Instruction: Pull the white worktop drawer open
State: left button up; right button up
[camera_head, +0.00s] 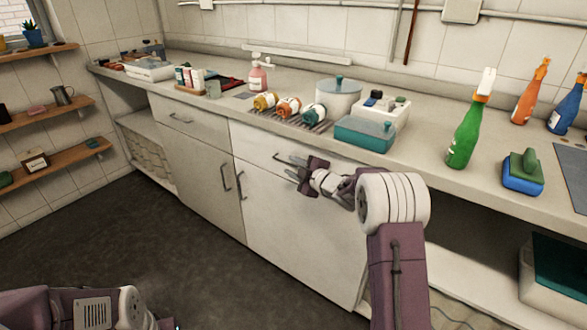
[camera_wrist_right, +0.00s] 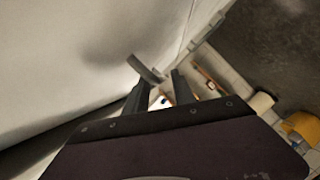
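The white drawer (camera_head: 256,143) under the worktop's near section is closed, its front in line with the cabinet. Its handle (camera_head: 279,158) is a thin bar, partly hidden by my right gripper (camera_head: 293,171). That gripper is at the handle's right end, with its fingers apart.
Another closed drawer (camera_head: 188,121) is further left, above a cabinet door (camera_head: 195,170). The dark floor (camera_head: 130,235) before the cabinets is clear.

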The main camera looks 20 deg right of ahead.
grip_shut()
dwell(1.3)
